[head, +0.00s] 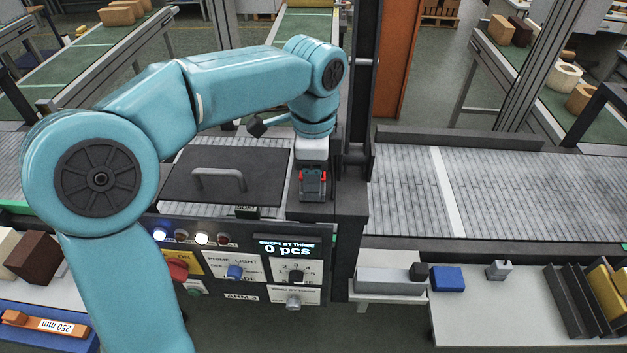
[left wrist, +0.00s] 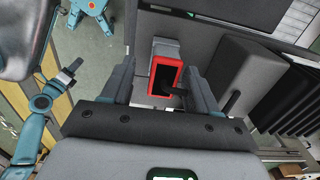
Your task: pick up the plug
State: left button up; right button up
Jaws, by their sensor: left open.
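My left gripper (head: 313,190) points down over a dark block at the right of the black lid, its jaws open. In the left wrist view its two fingers (left wrist: 162,88) stand on either side of a grey piece with a red rectangular rim (left wrist: 164,75) and a dark middle. This piece is probably the plug; I cannot be sure. Red bits show beside the fingers in the head view, where the gripper hides most of the piece. I cannot tell whether the fingers touch it. My right gripper is not in view.
A black lid with a grey handle (head: 218,180) lies just left of the gripper, and a dark post (head: 359,100) stands close on its right. A control panel (head: 240,265) is below. A roller conveyor (head: 500,190) and a bench with a blue block (head: 447,279) lie right.

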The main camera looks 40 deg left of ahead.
pick_arm(q)
jog(key=shift+w+a+f, duration=0.1)
jog(key=shift+a, duration=0.15)
grip_shut()
jog(key=shift+d, duration=0.15)
